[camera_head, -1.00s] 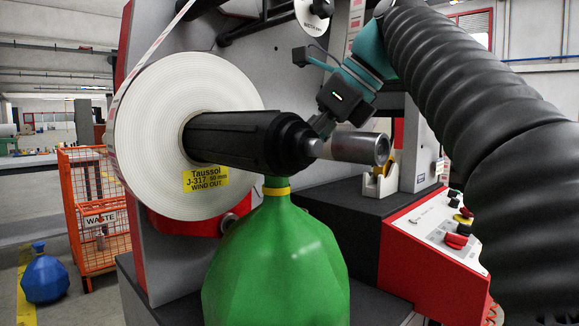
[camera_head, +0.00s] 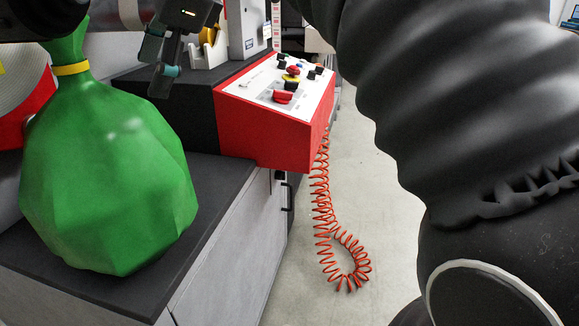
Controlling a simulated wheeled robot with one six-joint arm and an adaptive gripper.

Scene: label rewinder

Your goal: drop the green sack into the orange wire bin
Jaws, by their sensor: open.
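The green sack (camera_head: 107,178) is at the left of the head view, upright, its neck tied with a yellow band (camera_head: 71,69). It stands on or just above the dark top of the machine's base; I cannot tell which. My gripper (camera_head: 160,75) is at the upper left, open and empty. Its fingers point down, to the right of the sack's neck and apart from it in the picture. The orange wire bin is outside the present view.
A red control box (camera_head: 270,120) with buttons and knobs juts out right of the sack. A coiled orange cable (camera_head: 325,220) hangs from it to the floor. A tape dispenser (camera_head: 208,48) stands behind my gripper. Grey floor (camera_head: 372,190) is free between the machine and my arm.

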